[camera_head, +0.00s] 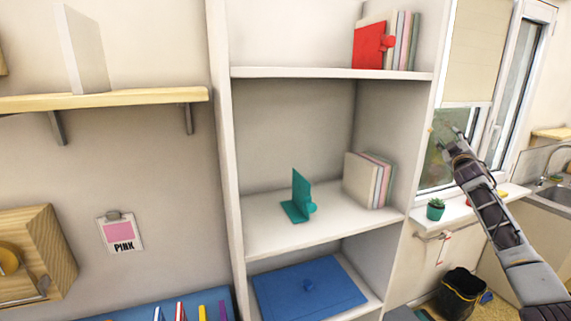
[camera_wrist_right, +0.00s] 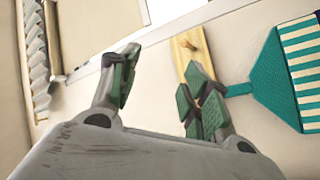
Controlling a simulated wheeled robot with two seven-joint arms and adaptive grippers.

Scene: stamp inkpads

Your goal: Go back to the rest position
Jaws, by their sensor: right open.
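My right arm comes in from the lower right in the head view, and my right gripper (camera_head: 447,140) is raised in front of the window, to the right of the shelf unit. In the right wrist view the right gripper (camera_wrist_right: 160,85) has its two fingers spread apart with nothing between them. A wooden strip with a peg (camera_wrist_right: 190,50) and a teal item with a striped part (camera_wrist_right: 275,80) are behind the fingers. My left gripper is in neither view.
A white shelf unit (camera_head: 224,180) holds a red bookend (camera_head: 368,45), a teal bookend (camera_head: 300,197), books and a blue panel (camera_head: 307,290). A pink card (camera_head: 120,232) hangs on the wall. A potted plant (camera_head: 435,209) stands on the sill above a dark bin (camera_head: 461,292).

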